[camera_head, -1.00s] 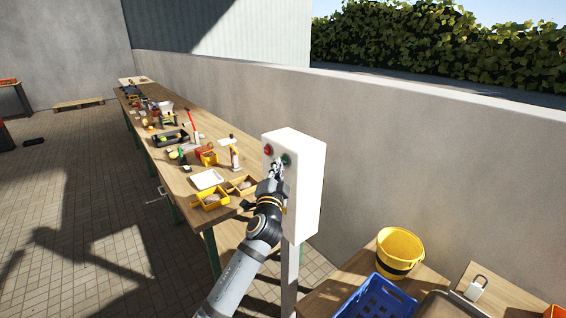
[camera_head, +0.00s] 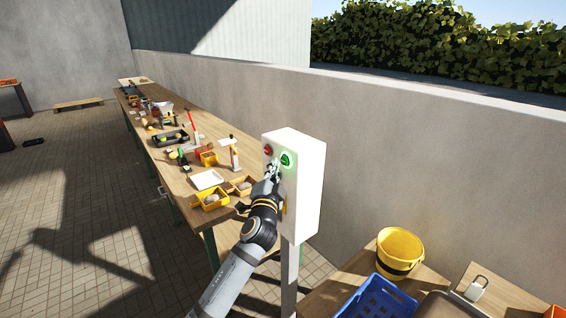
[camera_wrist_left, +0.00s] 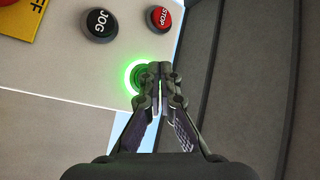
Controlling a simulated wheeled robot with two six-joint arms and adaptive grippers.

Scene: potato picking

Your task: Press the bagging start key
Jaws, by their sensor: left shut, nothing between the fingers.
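A white control box (camera_head: 308,190) stands on a post. A green key (camera_head: 287,160) on its front face is lit with a green glow. The lit key also shows in the left wrist view (camera_wrist_left: 137,78), partly hidden behind my fingers. A red key (camera_head: 267,150) sits to its left; in the left wrist view it reads STOP (camera_wrist_left: 159,18). A black JOG key (camera_wrist_left: 99,24) is beside it. My left gripper (camera_head: 276,166) is shut and empty, its fingertips (camera_wrist_left: 160,68) at the green key. Whether they touch it is hard to tell. My right gripper is not in view.
A long wooden table (camera_head: 164,165) with trays and tools runs behind the box. A yellow bucket (camera_head: 398,252) and a blue crate (camera_head: 376,298) stand at the lower right. A concrete wall (camera_head: 420,170) closes off the right. Tiled floor is open at left.

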